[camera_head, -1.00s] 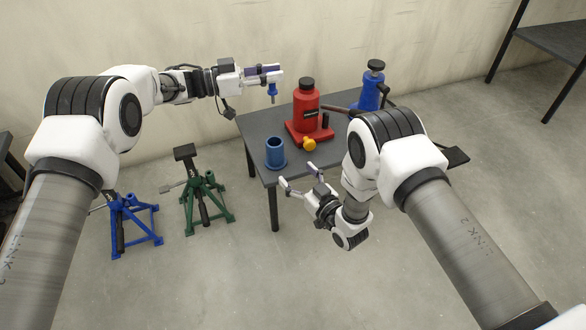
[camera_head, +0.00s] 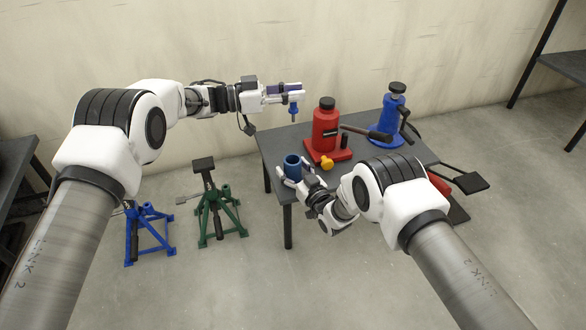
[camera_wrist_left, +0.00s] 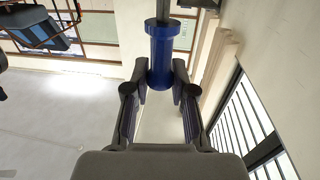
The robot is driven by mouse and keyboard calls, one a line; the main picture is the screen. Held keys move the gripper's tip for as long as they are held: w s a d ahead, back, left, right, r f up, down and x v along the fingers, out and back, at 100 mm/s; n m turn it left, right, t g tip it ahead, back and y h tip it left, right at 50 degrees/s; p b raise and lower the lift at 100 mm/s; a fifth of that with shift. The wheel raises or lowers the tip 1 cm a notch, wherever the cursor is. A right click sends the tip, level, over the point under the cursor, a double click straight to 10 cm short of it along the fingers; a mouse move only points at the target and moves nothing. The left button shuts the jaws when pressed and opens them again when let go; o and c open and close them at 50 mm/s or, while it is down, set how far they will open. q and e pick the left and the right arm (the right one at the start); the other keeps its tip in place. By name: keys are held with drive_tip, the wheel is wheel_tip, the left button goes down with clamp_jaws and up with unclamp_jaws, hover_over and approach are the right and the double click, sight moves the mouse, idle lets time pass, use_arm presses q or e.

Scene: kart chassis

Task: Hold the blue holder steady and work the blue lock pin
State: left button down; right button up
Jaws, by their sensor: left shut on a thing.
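The blue holder (camera_head: 292,164), an open-topped cup, stands upright at the table's front left corner in the head view. The blue lock pin (camera_head: 293,110) hangs pointing down from my left gripper (camera_head: 296,92), which is shut on it. The pin is above the holder with a clear gap between. In the left wrist view the pin (camera_wrist_left: 161,58) sits between the fingers. My right gripper (camera_head: 293,172) is open, its fingers at the front and sides of the holder. I cannot tell if they touch it.
A red bottle jack (camera_head: 326,124) with a yellow knob (camera_head: 327,163) stands just right of the holder on the dark table (camera_head: 277,147). A blue jack (camera_head: 392,118) is behind it. Blue (camera_head: 147,232) and green (camera_head: 217,208) stands are on the floor left of the table.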

drive_tip(key=c, duration=0.8)
use_arm(q)
drive_tip(key=shift+w+a+t, duration=0.1)
drive_tip(key=shift+w+t, duration=0.2)
drive_tip(key=shift+w, duration=0.05)
wheel_tip(320, 180, down, 12)
drive_tip(key=n+t+y, duration=0.2)
drive_tip(key=n+t, duration=0.2)
drive_tip(key=t, duration=0.1)
drive_tip(key=shift+s+t+y, duration=0.3)
drive_tip(key=shift+s+t, duration=0.05)
drive_tip(key=shift+t, duration=0.05)
drive_tip(key=shift+f, duration=0.1)
drive_tip(key=shift+f, duration=1.45)
